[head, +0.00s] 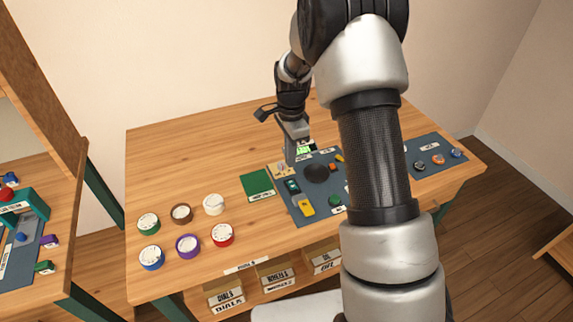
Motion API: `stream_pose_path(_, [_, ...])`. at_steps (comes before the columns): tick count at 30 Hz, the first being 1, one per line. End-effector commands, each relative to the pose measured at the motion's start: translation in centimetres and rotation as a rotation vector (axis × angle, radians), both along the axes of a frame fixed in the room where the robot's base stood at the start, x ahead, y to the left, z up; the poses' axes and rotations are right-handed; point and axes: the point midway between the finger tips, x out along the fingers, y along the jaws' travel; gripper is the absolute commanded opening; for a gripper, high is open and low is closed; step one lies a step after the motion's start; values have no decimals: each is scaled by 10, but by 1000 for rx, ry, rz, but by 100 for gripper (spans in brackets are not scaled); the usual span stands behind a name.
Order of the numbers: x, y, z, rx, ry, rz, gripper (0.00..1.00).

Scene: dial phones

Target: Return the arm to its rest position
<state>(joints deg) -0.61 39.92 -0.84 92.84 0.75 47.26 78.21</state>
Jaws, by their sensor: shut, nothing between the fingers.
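My arm rises from the lower right of the head view, bends at the top and reaches down over the table (160,145). My gripper (291,160) is at the end of it, shut and empty. It is near the upper left corner of a dark blue mat (311,214), close to a small device with a lit green display (304,149). I cannot tell whether the fingertips touch anything. My arm hides part of the mat and the table's right side.
Several round dials, among them a red one (222,235) and a blue one (151,257), stand at the table's left. A green square (257,184) lies beside the mat. Another mat (436,166) with small parts is at right. Labelled bins (225,293) sit under the front edge.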

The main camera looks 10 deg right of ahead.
Motion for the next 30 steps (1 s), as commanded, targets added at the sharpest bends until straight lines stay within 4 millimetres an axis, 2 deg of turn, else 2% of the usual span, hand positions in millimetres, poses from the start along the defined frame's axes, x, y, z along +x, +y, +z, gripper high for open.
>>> stream_pose_path(5, [0,0,2,0,-2,3,0])
stream_pose_path(7, [-2,0,14,0,-12,22,0])
stream_pose_path(8, [-3,0,23,0,-19,38,0])
stream_pose_path(11, [-14,0,67,-2,-57,129,0])
stream_pose_path(13, [-29,0,108,-8,-94,224,0])
stream_pose_path(18, [-82,0,200,-42,-186,490,0])
stream_pose_path(21, [-118,0,242,-74,-235,646,0])
stream_pose_path(24, [-157,0,277,-117,-283,800,0])
stream_pose_path(27, [-196,0,303,-167,-328,952,0])
stream_pose_path(30, [-232,0,318,-222,-364,1092,0])
